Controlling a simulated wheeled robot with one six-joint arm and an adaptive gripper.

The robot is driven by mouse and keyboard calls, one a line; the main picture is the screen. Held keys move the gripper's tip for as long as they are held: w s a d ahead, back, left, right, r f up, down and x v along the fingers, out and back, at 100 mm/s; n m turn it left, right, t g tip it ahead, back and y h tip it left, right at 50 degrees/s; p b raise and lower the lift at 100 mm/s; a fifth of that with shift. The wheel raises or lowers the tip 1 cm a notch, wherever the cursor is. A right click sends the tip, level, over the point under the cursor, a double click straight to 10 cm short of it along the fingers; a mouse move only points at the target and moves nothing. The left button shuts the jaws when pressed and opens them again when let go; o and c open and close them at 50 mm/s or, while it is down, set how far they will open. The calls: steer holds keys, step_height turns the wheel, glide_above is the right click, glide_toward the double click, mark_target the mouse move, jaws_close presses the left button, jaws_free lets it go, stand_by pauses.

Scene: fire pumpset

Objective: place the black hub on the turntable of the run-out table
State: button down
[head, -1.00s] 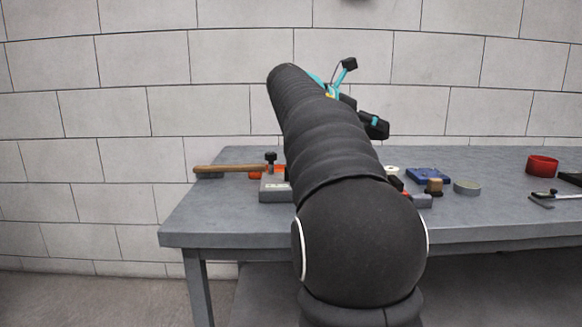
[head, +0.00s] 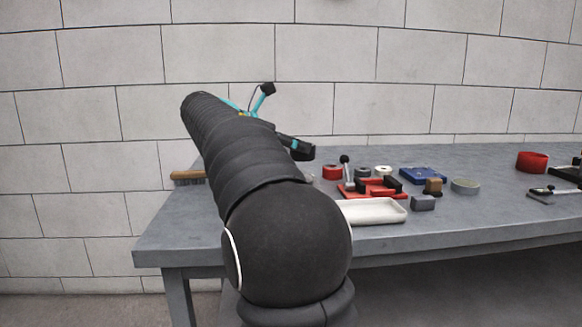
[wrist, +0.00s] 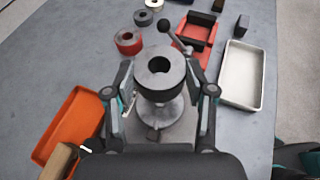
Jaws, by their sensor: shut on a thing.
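The black hub (wrist: 153,84) shows in the wrist view as a dark grey thick ring with a round bore. My gripper (wrist: 161,86) has a finger on each side of it and is shut on it. The hub looks upright. Directly below it is the silver round turntable (wrist: 172,112) of the run-out table, on a grey base (wrist: 180,132). I cannot tell whether the hub touches the turntable. In the head view my arm hides the hub and the run-out table.
An orange tray (wrist: 75,117) lies to the left, with a wooden handle (wrist: 57,160) by it. A red ring (wrist: 128,42), a red fixture with a lever (wrist: 198,30) and a white tray (wrist: 241,75) stand close by. A brush (head: 188,176) shows at the table's left end.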

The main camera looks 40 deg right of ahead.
steer(key=shift+w+a+f, duration=0.2)
steer(key=shift+a+f, duration=0.1)
steer(key=shift+a, duration=0.1)
steer(key=shift+f+b, duration=0.7)
steer(key=shift+f, duration=1.2)
steer(key=shift+f, duration=0.15)
steer(key=shift+c, duration=1.8)
jaws_free()
steer(key=shift+a+r, duration=0.25)
steer(key=p+v, duration=0.2)
steer(key=v, duration=0.9)
steer(key=shift+a+r, duration=0.1)
steer(key=shift+a, duration=0.1)
